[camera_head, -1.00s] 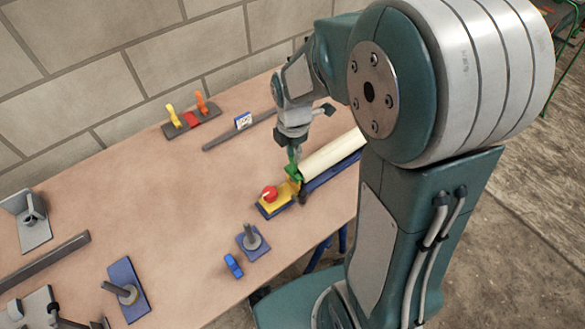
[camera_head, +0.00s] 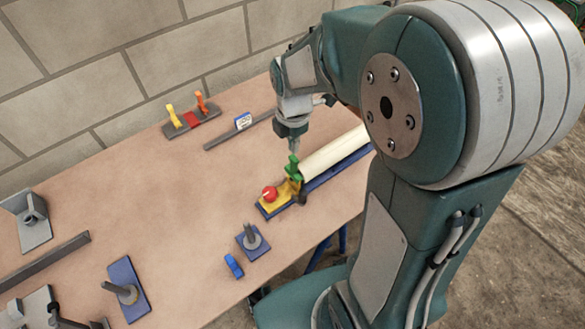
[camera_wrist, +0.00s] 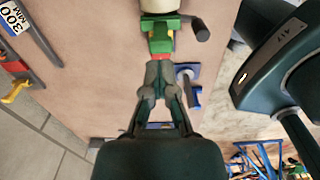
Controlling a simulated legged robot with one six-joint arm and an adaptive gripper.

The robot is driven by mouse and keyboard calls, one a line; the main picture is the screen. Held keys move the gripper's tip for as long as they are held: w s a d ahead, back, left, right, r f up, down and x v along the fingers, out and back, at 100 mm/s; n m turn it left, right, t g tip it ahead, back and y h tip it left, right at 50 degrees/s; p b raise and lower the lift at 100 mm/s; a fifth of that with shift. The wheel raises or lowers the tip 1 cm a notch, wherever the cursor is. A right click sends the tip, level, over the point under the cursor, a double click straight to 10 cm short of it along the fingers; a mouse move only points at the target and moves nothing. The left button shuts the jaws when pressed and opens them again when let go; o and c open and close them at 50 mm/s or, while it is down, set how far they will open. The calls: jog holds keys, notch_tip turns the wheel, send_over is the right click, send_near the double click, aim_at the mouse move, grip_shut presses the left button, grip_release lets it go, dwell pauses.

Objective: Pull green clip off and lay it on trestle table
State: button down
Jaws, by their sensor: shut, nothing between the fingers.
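The green clip (camera_head: 293,168) stands at the near end of a cream roller (camera_head: 335,151), beside a yellow block (camera_head: 277,202) with a red knob (camera_head: 269,194). In the wrist view the green clip (camera_wrist: 160,36) sits across the end of the roller (camera_wrist: 160,6), just beyond my fingertips. My gripper (camera_head: 292,152) points down right above the clip. In the wrist view my gripper (camera_wrist: 158,66) has its fingertips together and empty; I cannot tell whether they touch the clip. The trestle table (camera_head: 150,190) is tan and broad.
A blue base (camera_head: 325,179) lies under the roller. A blue plate with a grey post (camera_head: 252,241) and a small blue piece (camera_head: 233,265) are near the front edge. A grey bar (camera_head: 225,135) and a coloured clip rack (camera_head: 190,122) lie at the back. The table's middle left is clear.

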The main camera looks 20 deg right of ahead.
jog(key=c, duration=0.9)
grip_release()
jog(key=shift+o, duration=0.2)
